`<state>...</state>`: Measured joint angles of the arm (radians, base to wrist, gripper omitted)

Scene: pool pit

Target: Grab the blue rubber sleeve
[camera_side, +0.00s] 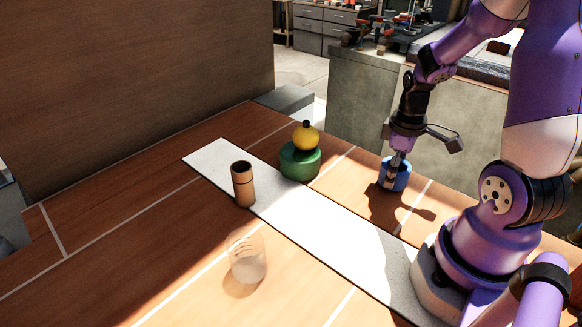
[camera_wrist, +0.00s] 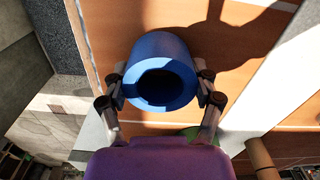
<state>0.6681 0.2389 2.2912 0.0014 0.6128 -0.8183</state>
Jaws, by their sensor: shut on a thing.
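The blue rubber sleeve (camera_side: 397,177) is a short, thick-walled tube at the right side of the wooden table. In the side view it is upright and looks to be on or just above the tabletop; I cannot tell which. My gripper (camera_side: 393,172) reaches down to it from above. In the wrist view the sleeve (camera_wrist: 162,72) shows its dark round opening, and my gripper (camera_wrist: 161,92) has a finger on each side of it, shut on its outside. The sleeve's underside is hidden.
A green round block (camera_side: 300,163) with a yellow ball-like thing (camera_side: 306,137) on it stands left of the sleeve. A brown cylinder (camera_side: 243,186) and a clear glass (camera_side: 246,258) stand further left. A pale strip (camera_side: 318,222) crosses the table. Bare wood surrounds the sleeve.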

